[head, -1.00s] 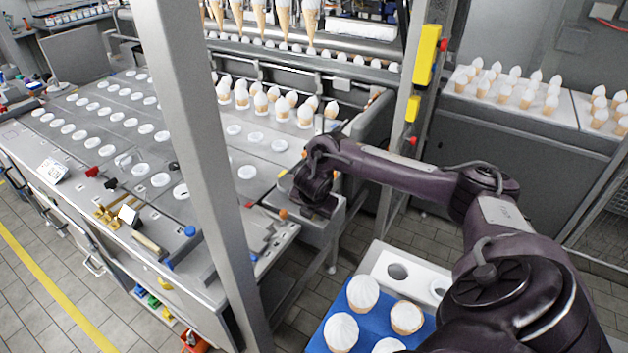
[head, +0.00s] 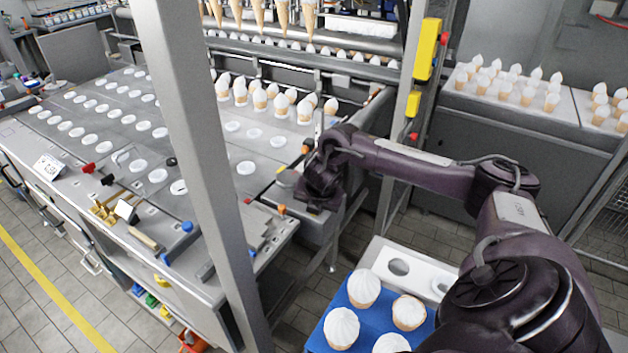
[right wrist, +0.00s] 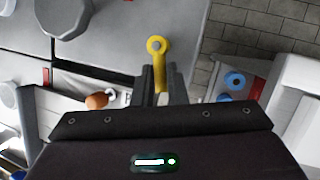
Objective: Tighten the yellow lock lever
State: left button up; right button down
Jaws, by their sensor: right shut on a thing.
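The yellow lock lever (right wrist: 158,72) shows in the right wrist view as a yellow bar with a round end and a grey bolt through it. My right gripper (right wrist: 158,84) has its two dark fingers on either side of the lever's bar and is shut on it. In the head view my right gripper (head: 318,193) is at the near right corner of the steel machine table. There its own wrist hides the lever. My left gripper is in neither view.
An orange knob (right wrist: 97,100) sits left of the fingers in the right wrist view. A grey upright post (head: 190,150) crosses the head view. A blue tray (head: 330,318) of cream-topped cones stands at the front. Tiled floor lies between tray and table.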

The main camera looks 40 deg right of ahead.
jog(key=n+b, duration=0.1)
jog(key=n+y+b, duration=0.1)
jog(key=d+n+b, duration=0.1)
jog(key=shift+s+f+n+t+y+b, duration=0.25)
jog(key=shift+s+n+t+y+b, duration=0.05)
jog(key=shift+s, duration=0.1)
jog(key=shift+s+d+n+y+b, duration=0.1)
jog(key=shift+d+n+y+b, duration=0.2)
jog(key=shift+n+b, duration=0.5)
jog(key=shift+s+d+r+n+y+b, duration=0.1)
jog(key=shift+d+n+y+b, duration=0.1)
jog(key=shift+n, duration=0.3)
jog(key=shift+d+r+n+y+b, duration=0.1)
jog(key=shift+n+y, duration=0.1)
jog(key=shift+n, duration=0.3)
jog(key=n, duration=0.1)
jog(key=n+y, duration=0.1)
jog(key=shift+d+r+n, duration=0.1)
jog(key=shift+d+n, duration=0.2)
jog(key=shift+d, duration=0.05)
jog(key=shift+d+n+g+y+p, duration=0.2)
jog(key=shift+n+y+p, duration=0.1)
jog(key=shift+n, duration=0.4)
jog(key=shift+d+n+g+y+p, duration=0.15)
jog(key=shift+d+n+y, duration=0.15)
jog(key=shift+n, duration=0.4)
jog(key=shift+d+n+g+y+p, duration=0.15)
jog(key=shift+n+y+p, duration=0.15)
jog(key=shift+n, duration=0.4)
